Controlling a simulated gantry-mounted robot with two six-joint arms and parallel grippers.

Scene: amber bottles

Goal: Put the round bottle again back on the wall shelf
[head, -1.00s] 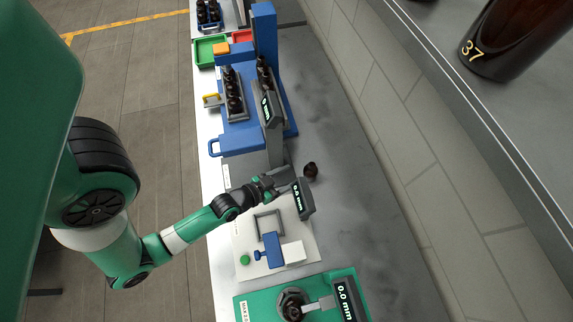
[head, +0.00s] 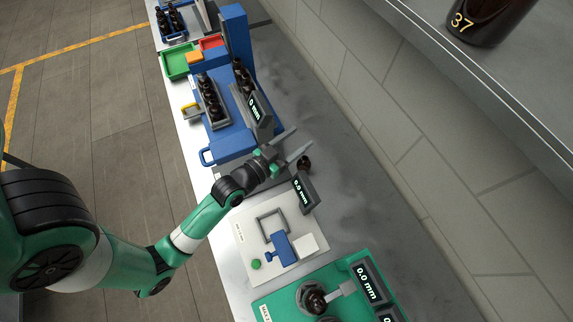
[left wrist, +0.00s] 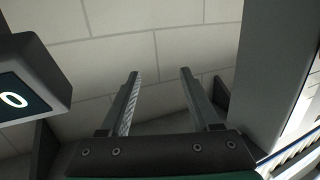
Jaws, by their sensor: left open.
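My left gripper (head: 294,144) reaches over the bench between the blue rack station and the white gauge. Its fingers are spread and empty, and also show apart in the left wrist view (left wrist: 158,75), with only wall tiles between them. A small dark bottle (head: 304,162) stands on the bench close by the lower finger; whether it is the round one I cannot tell. Another dark bottle (head: 313,299) sits in the green gauge. The grey wall shelf (head: 440,62) runs along the upper right, with a large-looking amber bottle marked 37 (head: 490,18) on it. My right gripper is out of view.
The blue station (head: 235,135) holds racks of several dark bottles. The white gauge (head: 262,225) and green gauge (head: 275,305) stand nearer. A grey display block (left wrist: 25,80) is close at left in the left wrist view. Grey bench beside the wall is clear.

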